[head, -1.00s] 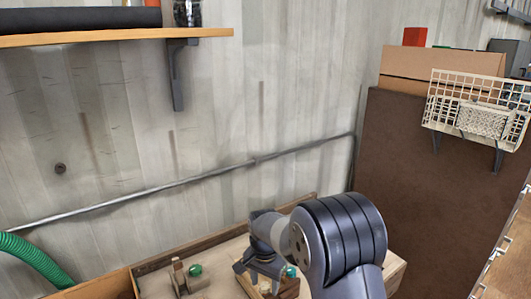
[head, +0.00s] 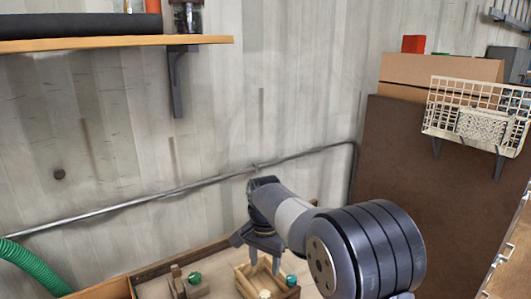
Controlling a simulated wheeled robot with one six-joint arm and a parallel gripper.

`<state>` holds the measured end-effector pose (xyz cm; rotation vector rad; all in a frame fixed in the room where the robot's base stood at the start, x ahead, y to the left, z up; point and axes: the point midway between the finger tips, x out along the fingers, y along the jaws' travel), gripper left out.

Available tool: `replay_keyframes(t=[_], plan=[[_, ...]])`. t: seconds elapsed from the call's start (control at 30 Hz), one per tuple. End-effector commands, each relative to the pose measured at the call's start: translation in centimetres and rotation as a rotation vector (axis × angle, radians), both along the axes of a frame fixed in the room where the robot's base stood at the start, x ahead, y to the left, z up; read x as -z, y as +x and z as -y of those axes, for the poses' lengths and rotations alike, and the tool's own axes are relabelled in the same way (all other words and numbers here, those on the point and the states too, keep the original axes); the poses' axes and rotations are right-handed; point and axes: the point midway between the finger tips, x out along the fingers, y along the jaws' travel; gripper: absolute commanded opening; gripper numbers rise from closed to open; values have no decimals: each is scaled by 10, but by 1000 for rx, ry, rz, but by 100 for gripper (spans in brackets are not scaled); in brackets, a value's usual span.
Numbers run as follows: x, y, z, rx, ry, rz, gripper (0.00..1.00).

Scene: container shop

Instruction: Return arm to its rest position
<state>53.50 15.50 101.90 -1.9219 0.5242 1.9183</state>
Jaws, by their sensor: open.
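My arm rises from the lower right of the head view, with its large dark ribbed joint in front. My gripper (head: 257,254) points down over the bench, left of that joint. Its two dark fingers are apart, and I see nothing held between them. A small open wooden box (head: 246,288) stands just below and in front of the fingers. It holds a pale round piece (head: 264,294), and a green knob (head: 291,280) shows at its right.
A wooden block piece with a green knob (head: 194,278) stands left of the box. A wooden shelf (head: 110,43) is at upper left, a green hose (head: 35,265) at lower left. A brown panel (head: 415,200) and a cream wire basket (head: 470,112) are on the right. The wall space above the gripper is clear.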

Motion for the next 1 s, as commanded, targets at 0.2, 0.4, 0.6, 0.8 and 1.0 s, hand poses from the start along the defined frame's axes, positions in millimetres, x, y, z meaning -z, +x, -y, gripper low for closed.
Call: replay_keyframes(t=[0.2,0.4,0.6,0.8,1.0], plan=[[40,-1,0,0,-3,-7,49],[81,-1,0,0,-2,-7,49],[106,0,0,-47,0,-1,49],[106,0,0,-211,0,-2,49],[106,0,0,-373,-1,-2,49]])
